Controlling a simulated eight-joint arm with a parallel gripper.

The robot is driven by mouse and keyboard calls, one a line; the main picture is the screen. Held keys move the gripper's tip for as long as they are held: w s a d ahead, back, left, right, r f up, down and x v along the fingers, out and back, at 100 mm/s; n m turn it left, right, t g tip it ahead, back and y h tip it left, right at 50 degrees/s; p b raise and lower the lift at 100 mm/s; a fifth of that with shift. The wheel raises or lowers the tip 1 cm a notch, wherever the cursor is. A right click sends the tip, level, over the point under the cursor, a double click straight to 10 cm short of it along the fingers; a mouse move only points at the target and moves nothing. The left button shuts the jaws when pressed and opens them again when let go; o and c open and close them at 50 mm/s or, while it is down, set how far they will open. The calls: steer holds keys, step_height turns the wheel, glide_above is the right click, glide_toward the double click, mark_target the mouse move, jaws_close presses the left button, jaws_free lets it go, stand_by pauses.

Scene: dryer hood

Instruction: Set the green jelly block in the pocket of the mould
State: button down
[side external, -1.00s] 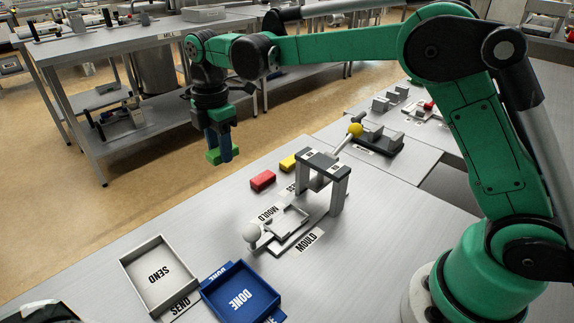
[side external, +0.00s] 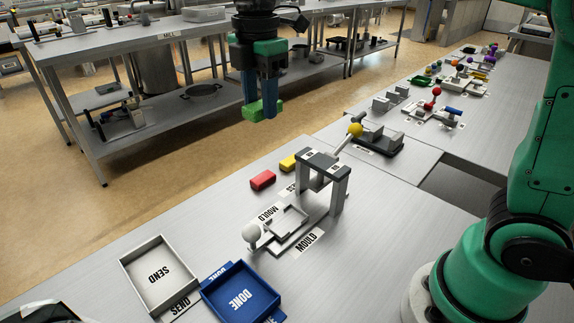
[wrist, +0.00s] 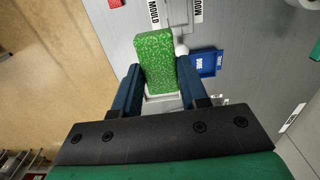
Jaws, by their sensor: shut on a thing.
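My gripper (side external: 260,98) is shut on the green jelly block (side external: 262,112) and holds it in the air, above and behind the table's far edge in the side view. In the wrist view the speckled green block (wrist: 155,62) sits between the two blue fingers. The mould (side external: 270,242) is a grey tray on the table with a shallow square pocket (side external: 287,219), which looks empty. A white knob (side external: 251,232) stands at its near end and a grey arch (side external: 323,172) at its far end. In the wrist view the block hides much of what lies below.
A red block (side external: 262,180) and a yellow block (side external: 288,163) lie behind the mould. A white SEND tray (side external: 126,268) and a blue DONE tray (side external: 207,304) sit at the front. A yellow-knobbed lever (side external: 355,130) stands beyond the arch.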

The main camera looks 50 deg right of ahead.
mark_target(285, 223)
steer(key=s+f, duration=0.1)
steer(key=f, duration=0.6)
steer(key=s+f, duration=0.1)
steer(key=f, duration=0.5)
steer(key=s+d+f, duration=0.1)
steer(key=f, duration=0.6)
steer(key=shift+s+f, duration=0.3)
steer(key=shift+s, duration=0.1)
steer(key=shift+c, duration=2.4)
jaws_free()
steer(key=shift+f, duration=0.15)
